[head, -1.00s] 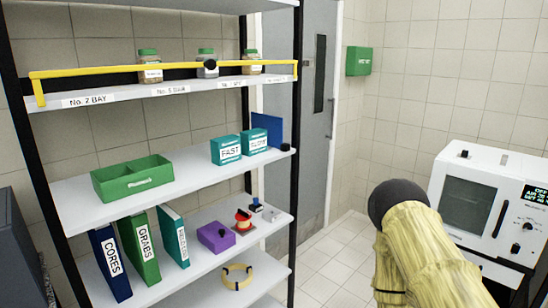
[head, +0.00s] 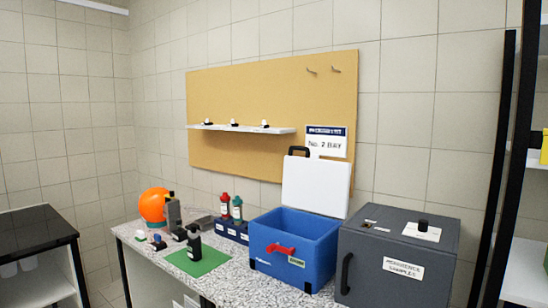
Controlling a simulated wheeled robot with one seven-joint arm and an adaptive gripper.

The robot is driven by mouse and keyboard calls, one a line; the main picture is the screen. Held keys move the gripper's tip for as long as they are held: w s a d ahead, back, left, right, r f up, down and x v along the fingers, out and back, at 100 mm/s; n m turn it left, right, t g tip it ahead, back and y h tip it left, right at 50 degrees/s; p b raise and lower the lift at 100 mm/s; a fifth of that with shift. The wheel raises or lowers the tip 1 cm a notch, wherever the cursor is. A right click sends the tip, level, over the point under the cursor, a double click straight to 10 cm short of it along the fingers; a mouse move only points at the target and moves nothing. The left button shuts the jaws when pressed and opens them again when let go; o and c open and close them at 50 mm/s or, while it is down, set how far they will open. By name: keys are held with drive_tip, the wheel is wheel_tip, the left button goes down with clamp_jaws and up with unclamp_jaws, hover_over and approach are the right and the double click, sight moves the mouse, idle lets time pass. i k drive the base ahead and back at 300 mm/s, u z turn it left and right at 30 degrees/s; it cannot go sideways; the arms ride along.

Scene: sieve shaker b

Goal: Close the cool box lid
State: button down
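The blue cool box (head: 293,249) stands on the speckled bench in the head view. Its white lid (head: 317,185) stands upright at the back, open, with a black handle at its upper left. A red latch or handle (head: 280,248) is on the box's front. The inside is partly visible and looks blue; its floor is hidden. My gripper is not in view.
A dark grey reference samples box (head: 395,262) stands close on the cool box's right. Red and dark bottles (head: 231,206), a green mat (head: 197,257) and an orange ball-shaped thing (head: 154,205) are to the left. A pegboard shelf (head: 240,128) hangs behind.

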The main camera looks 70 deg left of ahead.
sight(313, 184)
drive_tip(key=u, duration=0.95)
drive_tip(key=i, duration=0.25)
drive_tip(key=u, duration=1.2)
